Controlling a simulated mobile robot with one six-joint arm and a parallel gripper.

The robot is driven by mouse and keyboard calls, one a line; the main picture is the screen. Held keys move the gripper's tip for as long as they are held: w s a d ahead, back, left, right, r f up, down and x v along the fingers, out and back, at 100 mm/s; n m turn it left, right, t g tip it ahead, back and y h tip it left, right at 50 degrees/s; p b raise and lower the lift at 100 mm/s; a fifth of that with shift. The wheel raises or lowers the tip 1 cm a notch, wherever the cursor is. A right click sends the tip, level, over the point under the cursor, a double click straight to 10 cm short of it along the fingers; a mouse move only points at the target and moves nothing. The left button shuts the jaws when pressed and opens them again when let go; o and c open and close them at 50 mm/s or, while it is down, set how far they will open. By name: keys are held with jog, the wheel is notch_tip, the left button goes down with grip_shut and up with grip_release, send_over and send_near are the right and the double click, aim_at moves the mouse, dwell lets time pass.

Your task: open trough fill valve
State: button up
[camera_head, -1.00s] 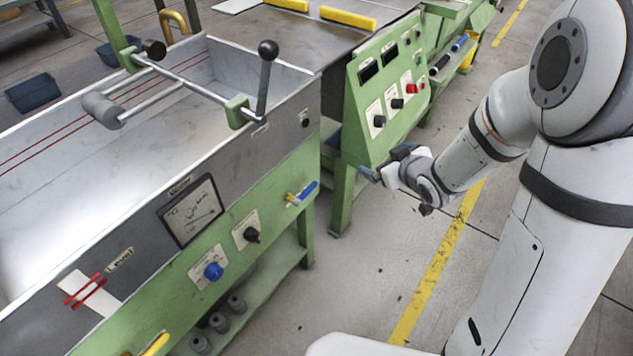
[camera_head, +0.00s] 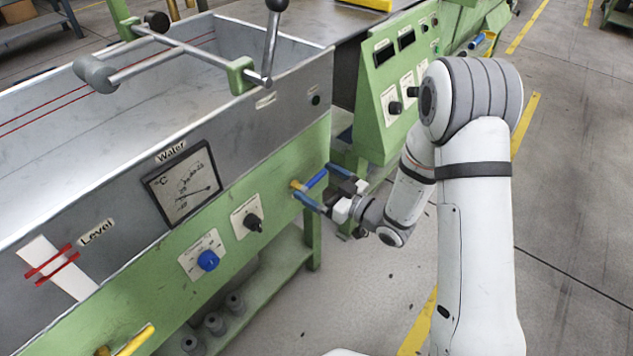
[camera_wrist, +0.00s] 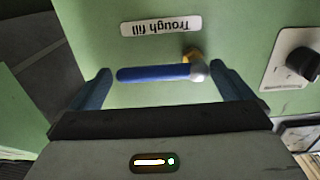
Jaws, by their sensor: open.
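The trough fill valve has a blue lever handle (camera_head: 317,179) on a brass fitting (camera_head: 297,186), on the green front panel of the trough. In the wrist view the blue handle (camera_wrist: 155,73) lies horizontally under an upside-down label reading "Trough fill" (camera_wrist: 161,27). Its brass and silver pivot (camera_wrist: 195,66) is at the right end. My gripper (camera_head: 322,187) is open in front of the valve. In the wrist view my gripper's two blue fingers (camera_wrist: 160,88) stand wide apart, one beyond each end of the handle. Whether they touch it cannot be told.
A black knob (camera_head: 252,222) and a blue knob (camera_head: 208,260) sit left of the valve. A second yellow-handled valve (camera_head: 136,341) is at the lower left. The green control cabinet (camera_head: 372,125) stands behind my gripper. Open floor lies to the right.

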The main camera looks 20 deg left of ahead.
jog(key=shift+x, duration=0.95)
jog(key=shift+c, duration=0.3)
jog(key=c, duration=1.2)
jog(key=shift+d, duration=0.15)
